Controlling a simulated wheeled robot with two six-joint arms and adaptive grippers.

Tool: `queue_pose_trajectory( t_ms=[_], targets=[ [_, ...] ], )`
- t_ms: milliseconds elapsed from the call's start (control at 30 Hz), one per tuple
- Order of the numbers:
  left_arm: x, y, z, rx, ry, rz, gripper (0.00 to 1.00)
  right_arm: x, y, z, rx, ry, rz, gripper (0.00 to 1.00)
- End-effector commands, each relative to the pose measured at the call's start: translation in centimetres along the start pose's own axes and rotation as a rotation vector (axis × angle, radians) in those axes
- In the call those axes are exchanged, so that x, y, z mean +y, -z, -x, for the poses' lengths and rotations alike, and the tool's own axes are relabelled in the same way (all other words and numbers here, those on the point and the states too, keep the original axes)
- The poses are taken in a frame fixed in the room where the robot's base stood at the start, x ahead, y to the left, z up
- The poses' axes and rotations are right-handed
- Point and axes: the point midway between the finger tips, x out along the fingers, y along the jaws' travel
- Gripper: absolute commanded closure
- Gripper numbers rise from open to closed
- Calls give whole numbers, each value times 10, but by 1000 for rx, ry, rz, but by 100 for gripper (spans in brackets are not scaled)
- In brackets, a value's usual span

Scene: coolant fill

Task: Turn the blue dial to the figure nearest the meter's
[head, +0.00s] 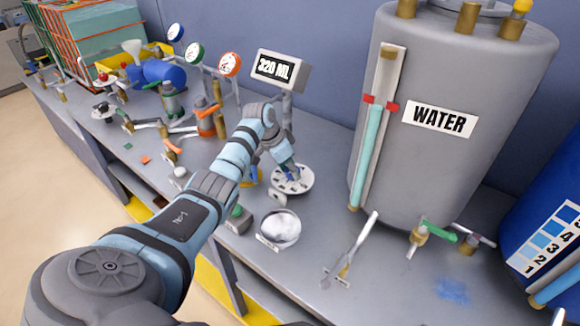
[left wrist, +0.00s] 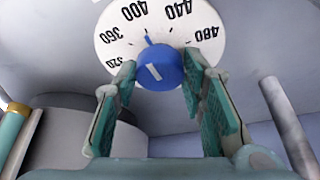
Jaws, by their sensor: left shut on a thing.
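The meter (head: 278,68) is a grey box on a post, and its display reads "320 ML". In the left wrist view, the blue dial (left wrist: 158,68) is a round knob with a white mark, in front of a white plate (left wrist: 117,45) with figures from 320 to 480. A small blue pointer at its top points close to 400. My left gripper (left wrist: 160,70) has its green-padded fingers on both sides of the knob, shut on it. In the head view my left gripper (head: 287,172) is over the white plate (head: 302,186) and mostly hides the knob. My right gripper is not in view.
A grey WATER tank (head: 450,160) with a level tube stands right of the dial. A lever (head: 350,250) and a green-handled tap (head: 425,234) are to the right. Valves and gauges crowd the left.

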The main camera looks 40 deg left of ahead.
Motion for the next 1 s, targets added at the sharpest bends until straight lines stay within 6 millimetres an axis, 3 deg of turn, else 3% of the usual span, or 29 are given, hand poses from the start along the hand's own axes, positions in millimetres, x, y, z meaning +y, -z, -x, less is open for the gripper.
queue_pose_trajectory(
  t_ms=[600, 1000],
  targets=[
    [5, 4, 6, -1, 169, 414, 90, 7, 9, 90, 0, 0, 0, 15],
    [6, 4, 1, 1, 315, 763, 90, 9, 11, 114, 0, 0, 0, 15]
  ],
)
